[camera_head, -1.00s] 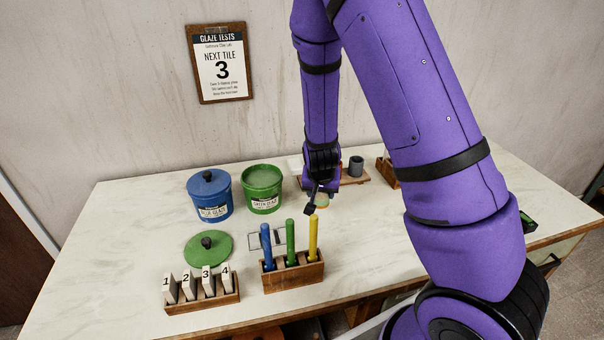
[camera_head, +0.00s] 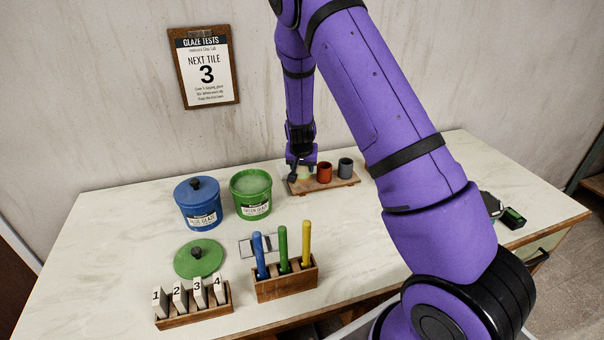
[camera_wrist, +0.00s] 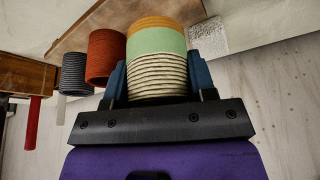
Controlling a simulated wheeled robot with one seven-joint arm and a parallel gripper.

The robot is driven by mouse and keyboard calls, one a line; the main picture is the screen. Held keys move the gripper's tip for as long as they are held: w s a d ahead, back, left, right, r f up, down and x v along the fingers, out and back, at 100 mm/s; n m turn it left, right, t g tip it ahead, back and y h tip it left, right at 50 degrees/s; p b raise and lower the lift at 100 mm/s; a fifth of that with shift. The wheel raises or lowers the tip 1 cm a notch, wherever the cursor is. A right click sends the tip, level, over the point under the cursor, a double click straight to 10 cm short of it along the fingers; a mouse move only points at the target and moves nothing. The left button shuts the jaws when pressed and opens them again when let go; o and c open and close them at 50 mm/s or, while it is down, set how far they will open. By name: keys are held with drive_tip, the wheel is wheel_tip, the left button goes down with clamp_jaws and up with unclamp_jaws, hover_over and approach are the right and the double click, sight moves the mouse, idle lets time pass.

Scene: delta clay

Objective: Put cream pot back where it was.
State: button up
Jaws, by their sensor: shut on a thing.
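The cream pot (camera_wrist: 157,66) has a ribbed cream part, a pale green band and an orange-tan end. My gripper (camera_wrist: 158,80) is shut on it, with one blue finger on each side in the wrist view. In the head view my gripper (camera_head: 302,172) is at the left end of the wooden board (camera_head: 325,186), and the pot (camera_head: 304,174) shows only partly there. I cannot tell whether the pot touches the board. A red pot (camera_head: 324,172) and a grey pot (camera_head: 345,168) stand on the board to the right of it.
A green glaze bucket (camera_head: 251,195) and a blue glaze bucket (camera_head: 198,205) stand left of the board. A green lid (camera_head: 199,258), a rack of numbered tiles (camera_head: 195,308) and a holder with coloured tools (camera_head: 286,282) are nearer the front.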

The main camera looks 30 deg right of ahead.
sight(302, 173)
drive_tip(key=shift+w+d+f, duration=0.15)
drive_tip(key=shift+w+d, duration=0.05)
drive_tip(key=shift+w, duration=0.3)
drive_tip(key=shift+f, duration=1.65)
drive_tip(key=shift+f, duration=0.1)
drive_tip(key=o, duration=0.7)
